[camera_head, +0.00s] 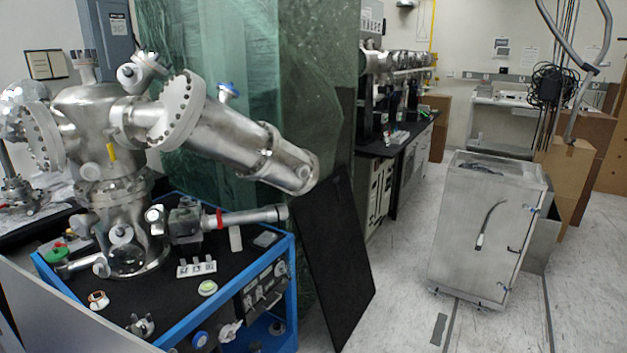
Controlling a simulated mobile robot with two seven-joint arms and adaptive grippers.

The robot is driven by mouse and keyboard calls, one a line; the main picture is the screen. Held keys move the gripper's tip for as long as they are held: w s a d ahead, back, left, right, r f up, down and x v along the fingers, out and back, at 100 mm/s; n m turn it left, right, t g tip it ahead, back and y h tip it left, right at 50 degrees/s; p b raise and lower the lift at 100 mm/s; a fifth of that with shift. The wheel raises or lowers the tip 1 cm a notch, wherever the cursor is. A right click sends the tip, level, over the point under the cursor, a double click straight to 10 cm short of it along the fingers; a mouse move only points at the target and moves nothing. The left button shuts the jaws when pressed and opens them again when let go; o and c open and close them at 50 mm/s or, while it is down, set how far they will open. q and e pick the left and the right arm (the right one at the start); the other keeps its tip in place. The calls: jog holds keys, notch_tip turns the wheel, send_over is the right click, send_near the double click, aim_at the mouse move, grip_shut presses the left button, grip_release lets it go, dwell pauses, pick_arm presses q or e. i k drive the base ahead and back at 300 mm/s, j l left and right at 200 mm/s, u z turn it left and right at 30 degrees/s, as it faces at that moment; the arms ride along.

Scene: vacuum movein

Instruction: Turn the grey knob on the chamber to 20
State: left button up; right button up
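The silver metal vacuum chamber (95,115) stands on the black top of a blue-framed cart at the left. It has bolted flanges and a long tube pointing right and down. A small round grey fitting (122,236) shows low on its front, and another (127,73) shows near the top. I cannot tell which part is the grey knob, and no scale numbers are readable. Neither of my grippers is in view.
The blue cart (292,270) carries several small parts. A black panel (335,260) leans beside it, in front of a green curtain (225,60). A grey metal box (470,230) stands at the right. Bare floor (400,300) lies between panel and box.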

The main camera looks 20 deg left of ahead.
aim_at(98, 268)
jog(key=i+l+u, duration=0.25)
jog(key=u, duration=0.25)
jog(key=i+l+u, duration=0.3)
jog(key=u, duration=0.15)
jog(key=i+l+u, duration=0.2)
jog(key=l+u, duration=0.2)
jog(key=l, duration=0.2)
jog(key=l+u, duration=0.2)
jog(key=l, duration=0.15)
jog(key=i, duration=0.05)
